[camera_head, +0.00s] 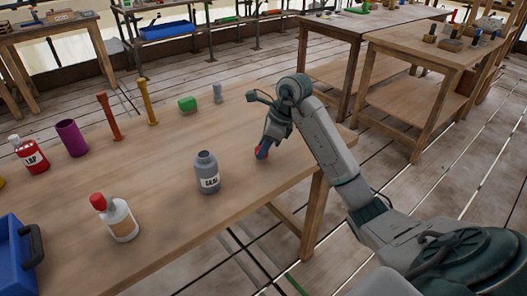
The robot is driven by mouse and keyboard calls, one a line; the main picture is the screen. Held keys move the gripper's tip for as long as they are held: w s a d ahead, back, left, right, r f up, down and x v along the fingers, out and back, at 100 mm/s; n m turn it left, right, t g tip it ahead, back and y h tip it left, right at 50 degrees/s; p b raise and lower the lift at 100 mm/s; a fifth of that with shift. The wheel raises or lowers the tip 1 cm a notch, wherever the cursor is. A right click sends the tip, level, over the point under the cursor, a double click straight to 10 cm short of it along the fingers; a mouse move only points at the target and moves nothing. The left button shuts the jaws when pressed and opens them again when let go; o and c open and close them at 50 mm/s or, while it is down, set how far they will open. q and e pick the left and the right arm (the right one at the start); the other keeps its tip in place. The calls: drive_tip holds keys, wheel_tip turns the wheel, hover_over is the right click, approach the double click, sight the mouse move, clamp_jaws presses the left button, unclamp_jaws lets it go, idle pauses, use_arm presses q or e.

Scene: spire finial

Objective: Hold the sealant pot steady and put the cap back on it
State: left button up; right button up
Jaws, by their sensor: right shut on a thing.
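The sealant pot (207,177) is a grey bottle with a dark label band and white lettering. It stands upright on the wooden table, its neck bare and open at the top. My right gripper (263,150) is to the right of the pot, pointing down near the table's right end. I cannot tell whether the cap touches the table. My left gripper is not in view, and nothing holds the pot.
A white bottle with a red top (122,220) stands front left of the pot. A red "LAP" bottle (31,155), purple cylinder (71,138), orange and yellow posts, green block (187,104) and grey-blue piece stand behind. A blue crate (15,250) is at left. Table between pot and cap is clear.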

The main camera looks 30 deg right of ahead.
drive_tip(key=shift+r, duration=0.65)
drive_tip(key=shift+s, duration=0.4)
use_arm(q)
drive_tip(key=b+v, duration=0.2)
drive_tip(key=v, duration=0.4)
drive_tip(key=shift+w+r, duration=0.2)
use_arm(e)
drive_tip(key=s+a+r, duration=0.1)
drive_tip(key=s+a, duration=0.1)
drive_tip(key=s, duration=1.3)
drive_tip(key=shift+a+r, duration=0.15)
drive_tip(key=shift+r, duration=0.15)
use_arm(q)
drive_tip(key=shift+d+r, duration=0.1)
use_arm(e)
drive_tip(key=shift+r, duration=0.1)
use_arm(q)
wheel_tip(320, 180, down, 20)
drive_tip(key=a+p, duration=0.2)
drive_tip(key=p, duration=0.5)
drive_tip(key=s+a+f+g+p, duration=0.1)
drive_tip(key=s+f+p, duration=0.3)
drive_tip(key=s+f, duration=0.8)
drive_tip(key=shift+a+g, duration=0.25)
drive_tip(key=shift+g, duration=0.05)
use_arm(e)
wheel_tip(320, 180, up, 11)
drive_tip(key=shift+r, duration=0.2)
